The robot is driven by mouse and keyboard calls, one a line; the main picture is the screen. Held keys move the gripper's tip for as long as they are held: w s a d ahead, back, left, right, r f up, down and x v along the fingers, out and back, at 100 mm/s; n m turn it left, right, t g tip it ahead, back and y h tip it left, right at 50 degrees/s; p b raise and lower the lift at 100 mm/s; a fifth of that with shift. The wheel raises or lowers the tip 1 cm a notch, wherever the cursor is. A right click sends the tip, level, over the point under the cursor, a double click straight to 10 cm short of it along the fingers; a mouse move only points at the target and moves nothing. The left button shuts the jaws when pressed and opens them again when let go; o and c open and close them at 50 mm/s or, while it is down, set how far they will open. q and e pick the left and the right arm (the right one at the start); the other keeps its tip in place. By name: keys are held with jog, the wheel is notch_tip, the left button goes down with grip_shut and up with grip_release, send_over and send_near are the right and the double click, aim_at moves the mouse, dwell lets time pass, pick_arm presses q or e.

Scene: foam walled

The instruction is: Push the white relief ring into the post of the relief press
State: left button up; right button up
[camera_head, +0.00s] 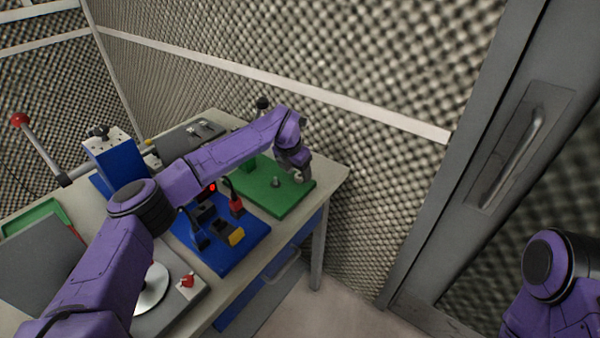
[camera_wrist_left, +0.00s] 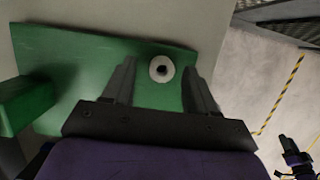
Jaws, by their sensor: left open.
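The white relief ring (camera_wrist_left: 162,68) shows in the left wrist view as a pale disc with a dark round centre, over the green plate of the relief press (camera_wrist_left: 85,62). Whether the dark centre is the post or a hole is unclear. My left gripper (camera_wrist_left: 158,75) is open, with one finger on each side of the ring and visible gaps. In the head view the green press plate (camera_head: 270,200) bears a small grey upright part (camera_head: 276,182). My left gripper (camera_head: 301,172) is above its right side, small and partly hidden by the wrist.
A blue fixture (camera_head: 235,250) with red and yellow parts is beside the press. A grey unit with a red knob (camera_head: 187,281) stands nearer. The table edge (camera_head: 335,180) is close to the plate. Foam walls and a grey door (camera_head: 500,150) bound the space.

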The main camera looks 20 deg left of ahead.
pick_arm(q)
jog(key=shift+d+f, duration=0.2)
jog(key=shift+f, duration=0.25)
grip_shut()
